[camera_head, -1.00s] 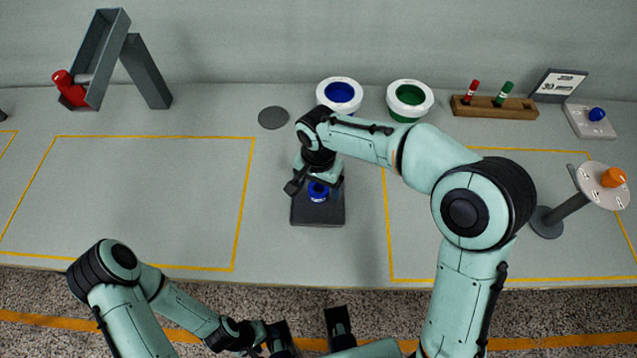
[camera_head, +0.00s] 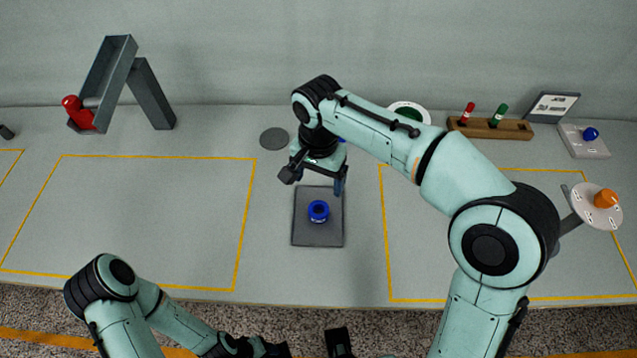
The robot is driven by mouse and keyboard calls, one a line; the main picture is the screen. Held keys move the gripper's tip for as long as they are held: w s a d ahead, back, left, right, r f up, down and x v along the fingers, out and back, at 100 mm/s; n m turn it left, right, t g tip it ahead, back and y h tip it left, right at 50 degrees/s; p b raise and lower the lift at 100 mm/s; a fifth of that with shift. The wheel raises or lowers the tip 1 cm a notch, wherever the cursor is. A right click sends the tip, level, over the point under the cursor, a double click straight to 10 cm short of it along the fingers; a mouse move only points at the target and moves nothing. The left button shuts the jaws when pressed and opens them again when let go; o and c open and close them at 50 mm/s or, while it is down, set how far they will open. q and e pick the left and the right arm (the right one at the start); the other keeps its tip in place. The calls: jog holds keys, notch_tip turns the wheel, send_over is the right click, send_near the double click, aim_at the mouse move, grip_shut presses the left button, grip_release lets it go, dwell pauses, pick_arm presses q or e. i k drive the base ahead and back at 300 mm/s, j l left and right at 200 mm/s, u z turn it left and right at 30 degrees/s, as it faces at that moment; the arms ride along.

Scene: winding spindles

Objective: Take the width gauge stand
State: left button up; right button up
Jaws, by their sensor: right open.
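A dark grey square plate (camera_head: 305,234) lies on the table at centre, with a small blue ring-shaped spool (camera_head: 318,211) on it. My right gripper (camera_head: 314,181) is open and empty, just behind the spool in the picture and apart from it. A round white disc (camera_head: 592,213) with an orange knob-like piece (camera_head: 606,198) stands on a grey post at the right, partly behind my right arm. No label shows which thing is the width gauge stand. My left gripper is at the bottom edge, mostly cut off; its jaws are unclear.
A grey sloped chute (camera_head: 106,75) with a red piece (camera_head: 79,112) stands at back left. A wooden marker rack (camera_head: 488,129), a small sign (camera_head: 552,106) and a white plate (camera_head: 583,146) with a blue knob are at back right. The left yellow-outlined area (camera_head: 140,220) is clear.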

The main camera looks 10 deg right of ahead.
aim_at(583, 194)
jog(key=k, duration=1)
